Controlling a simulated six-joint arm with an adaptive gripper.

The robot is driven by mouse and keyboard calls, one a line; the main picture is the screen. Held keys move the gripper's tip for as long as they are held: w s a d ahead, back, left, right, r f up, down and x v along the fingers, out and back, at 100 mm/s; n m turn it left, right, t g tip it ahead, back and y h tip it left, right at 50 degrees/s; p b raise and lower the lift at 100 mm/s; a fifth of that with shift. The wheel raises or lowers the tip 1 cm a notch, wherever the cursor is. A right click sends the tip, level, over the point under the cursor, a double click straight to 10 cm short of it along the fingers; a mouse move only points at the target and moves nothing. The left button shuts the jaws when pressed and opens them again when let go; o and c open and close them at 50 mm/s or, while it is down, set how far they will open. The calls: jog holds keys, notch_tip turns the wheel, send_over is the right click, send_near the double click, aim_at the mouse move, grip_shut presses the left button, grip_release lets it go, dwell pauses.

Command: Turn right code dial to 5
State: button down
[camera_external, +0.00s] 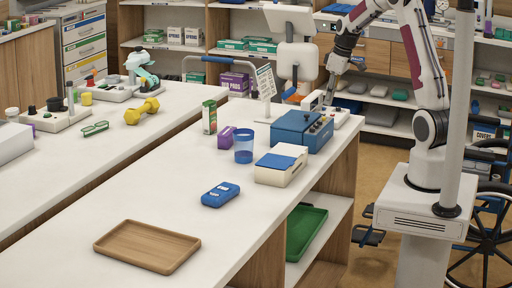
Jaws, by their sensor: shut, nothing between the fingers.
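A blue case (296,132) stands near the far right end of the white counter. Small dark round parts (319,125) show on its right side. They may be the code dials, but they are too small for me to tell which is the right one or to read any number. My gripper (328,102) points down just behind the case, beside a white device (341,114). It is shut and holds nothing. I cannot tell whether its fingertips touch anything.
A cream box with a blue top (270,176), a blue cup (243,158), a purple box (225,137) and a green-and-white carton (209,117) stand near the case. A blue device (220,194) and a wooden tray (148,262) lie nearer the front. The counter between them is clear.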

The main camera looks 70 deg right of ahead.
aim_at(324, 126)
jog(key=shift+s+x, duration=0.25)
jog(key=shift+x, duration=0.8)
jog(key=shift+s+x, duration=0.25)
jog(key=shift+x, duration=0.85)
jog(key=shift+s+x, duration=0.25)
jog(key=shift+x, duration=0.8)
jog(key=shift+f, duration=0.2)
jog(key=shift+w, duration=0.15)
jog(key=shift+a, duration=0.9)
jog(key=shift+s+a, duration=0.15)
jog(key=shift+s, duration=0.3)
jog(key=shift+r, duration=0.1)
jog(key=shift+w+v, duration=0.25)
jog(key=shift+v, duration=0.7)
jog(key=shift+w+v, duration=0.2)
jog(key=shift+v, duration=0.75)
jog(key=shift+w+v, duration=0.25)
jog(key=shift+v, duration=0.65)
jog(key=shift+r, duration=0.2)
